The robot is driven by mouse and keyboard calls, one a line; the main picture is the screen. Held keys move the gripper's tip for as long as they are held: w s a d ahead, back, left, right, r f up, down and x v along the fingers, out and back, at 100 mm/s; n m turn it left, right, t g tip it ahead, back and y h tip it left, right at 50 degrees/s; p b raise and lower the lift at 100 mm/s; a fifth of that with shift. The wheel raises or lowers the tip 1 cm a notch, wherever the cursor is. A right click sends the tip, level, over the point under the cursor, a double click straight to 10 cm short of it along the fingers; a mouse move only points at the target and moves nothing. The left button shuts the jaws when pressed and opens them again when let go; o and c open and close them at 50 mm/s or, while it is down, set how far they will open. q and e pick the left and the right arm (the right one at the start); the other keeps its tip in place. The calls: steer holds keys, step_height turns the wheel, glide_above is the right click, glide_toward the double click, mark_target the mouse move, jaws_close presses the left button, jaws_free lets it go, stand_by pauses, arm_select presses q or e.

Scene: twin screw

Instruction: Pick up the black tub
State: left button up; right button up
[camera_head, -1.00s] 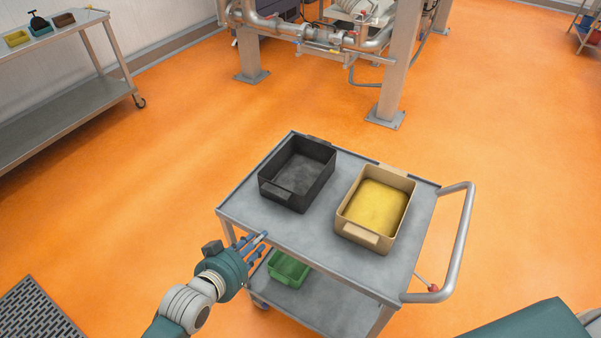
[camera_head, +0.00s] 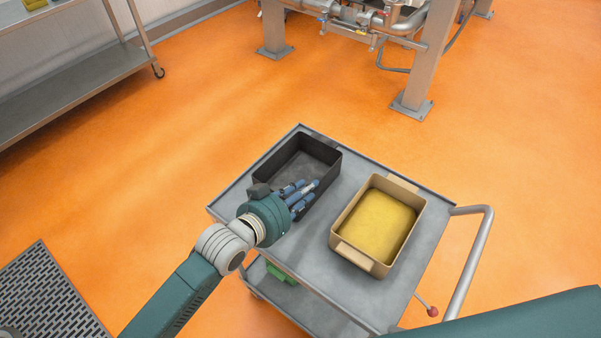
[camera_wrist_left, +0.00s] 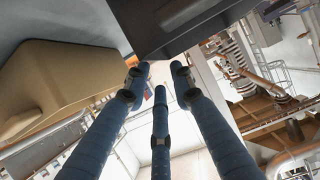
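The black tub (camera_head: 318,156) sits upright on the left part of the grey cart's top (camera_head: 310,237). My left gripper (camera_head: 301,192) is over its near side and hides its near wall and handle. In the left wrist view the black tub (camera_wrist_left: 185,22) fills the top middle, just beyond the fingertips (camera_wrist_left: 158,80). The blue fingers are spread apart with nothing between them. I cannot tell whether a finger touches the tub. A part of my right arm (camera_head: 520,318) shows at the lower right, but its gripper is out of view.
A tan tub with yellow contents (camera_head: 378,222) stands right of the black tub on the cart. It also shows in the wrist view (camera_wrist_left: 50,85). A green tub (camera_head: 281,274) is on the lower shelf. The cart handle (camera_head: 472,258) is at the right. Orange floor surrounds the cart.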

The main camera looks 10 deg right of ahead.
mark_target(323, 178)
arm_select(q)
steer(key=x, duration=0.2)
steer(key=shift+w+d+f, duration=0.1)
steer(key=shift+w+d, duration=0.15)
steer(key=shift+x, duration=0.95)
steer(key=x, duration=0.4)
steer(key=shift+d+f, duration=0.1)
arm_select(e)
steer(key=shift+w+d+r, duration=0.2)
steer(key=shift+d, duration=0.45)
arm_select(q)
jaws_close()
arm_select(e)
steer(key=shift+a, duration=0.25)
